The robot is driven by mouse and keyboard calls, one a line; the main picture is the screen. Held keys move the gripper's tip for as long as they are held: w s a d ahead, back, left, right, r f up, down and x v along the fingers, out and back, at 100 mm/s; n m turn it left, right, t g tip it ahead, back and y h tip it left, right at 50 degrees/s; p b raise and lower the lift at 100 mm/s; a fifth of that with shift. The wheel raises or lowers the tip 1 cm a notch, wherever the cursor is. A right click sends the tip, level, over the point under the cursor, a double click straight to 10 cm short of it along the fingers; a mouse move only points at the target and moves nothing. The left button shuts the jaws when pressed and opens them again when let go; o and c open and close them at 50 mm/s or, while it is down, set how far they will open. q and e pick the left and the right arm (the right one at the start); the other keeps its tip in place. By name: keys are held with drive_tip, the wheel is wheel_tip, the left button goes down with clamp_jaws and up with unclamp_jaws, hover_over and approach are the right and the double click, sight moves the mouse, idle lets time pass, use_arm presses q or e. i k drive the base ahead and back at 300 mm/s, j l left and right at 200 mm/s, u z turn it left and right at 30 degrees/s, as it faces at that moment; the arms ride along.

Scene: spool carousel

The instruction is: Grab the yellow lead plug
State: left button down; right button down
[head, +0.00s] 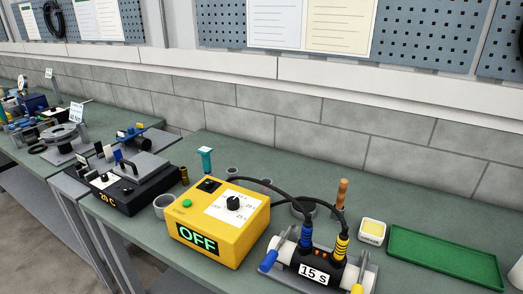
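The yellow lead plug (341,246) stands upright on top of a black fixture (325,262) labelled "15 s", at the lower right of the head view. A black lead runs from it toward the yellow control box (217,222), whose display reads "OFF". A blue lead plug (306,236) stands to its left on the same fixture, with its own black lead. Neither of my grippers shows in this view, so nothing is seen touching the plug.
A black unit (125,184) is left of the yellow box.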

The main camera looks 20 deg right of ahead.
sight(342, 241)
drive_tip(key=z, duration=1.3)
drive_tip(key=k+j+z, duration=0.6)
drive_tip(key=k+z, duration=0.8)
drive_tip(key=i, duration=0.5)
